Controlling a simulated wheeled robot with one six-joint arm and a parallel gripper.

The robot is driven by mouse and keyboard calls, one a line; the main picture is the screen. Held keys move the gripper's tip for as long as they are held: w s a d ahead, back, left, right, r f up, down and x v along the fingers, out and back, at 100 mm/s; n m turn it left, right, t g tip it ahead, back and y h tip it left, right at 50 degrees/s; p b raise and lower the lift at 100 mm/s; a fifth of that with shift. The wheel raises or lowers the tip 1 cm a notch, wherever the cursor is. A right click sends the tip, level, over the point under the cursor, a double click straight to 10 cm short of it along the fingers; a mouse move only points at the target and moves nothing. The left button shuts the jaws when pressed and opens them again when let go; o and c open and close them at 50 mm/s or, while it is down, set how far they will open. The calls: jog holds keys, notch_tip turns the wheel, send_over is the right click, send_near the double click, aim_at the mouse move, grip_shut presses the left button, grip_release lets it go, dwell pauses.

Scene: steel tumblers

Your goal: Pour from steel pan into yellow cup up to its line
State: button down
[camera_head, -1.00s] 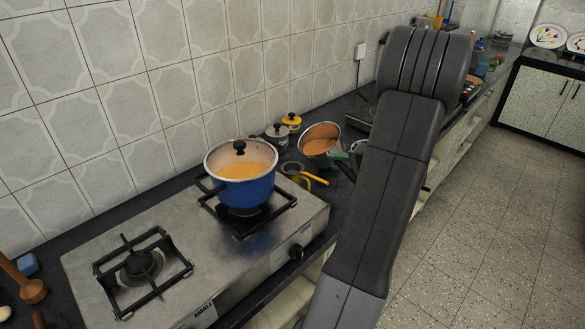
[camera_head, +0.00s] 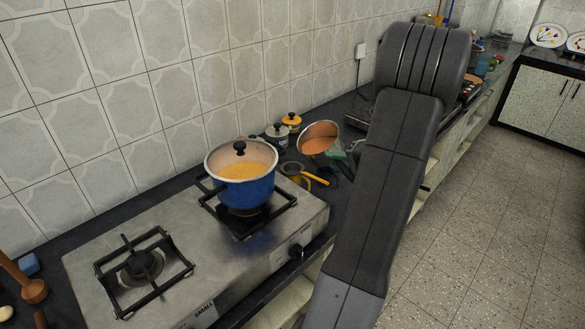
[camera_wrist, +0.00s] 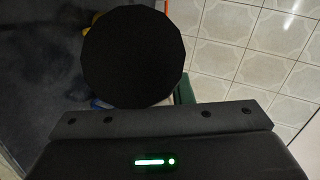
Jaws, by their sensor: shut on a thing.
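The steel pan (camera_head: 333,131) is held in the air, tilted with its mouth toward the left, and orange-brown liquid (camera_head: 316,145) shows inside. My gripper (camera_head: 350,156) is shut on it at its right side, mostly hidden behind my arm. The yellow cup (camera_head: 293,169) stands on the dark counter below and left of the pan, its handle (camera_head: 316,179) pointing right. Its line and fill level cannot be made out. No stream is visible between pan and cup. In the wrist view a black disc (camera_wrist: 133,57), seemingly the pan's underside, covers much of the picture.
A blue pot (camera_head: 246,190) with yellow contents stands on the stove's (camera_head: 120,230) rear burner, just left of the cup. Lidded jars (camera_head: 278,137) stand behind, near the tiled wall. The floor on the right is clear.

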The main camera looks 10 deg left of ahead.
jog(key=shift+s+a+r+p, duration=0.15)
jog(key=shift+a+r+p, duration=0.15)
jog(key=shift+r, duration=0.15)
dwell(0.9)
jog(key=shift+s+a+f+n+h, duration=0.15)
jog(key=shift+s+a+n+h, duration=0.15)
jog(key=shift+a+n+h, duration=0.15)
jog(key=shift+s+a+f+n+h, duration=0.15)
jog(key=shift+s+a+n+h, duration=0.1)
jog(key=shift+a+n+h, duration=0.15)
dwell(2.3)
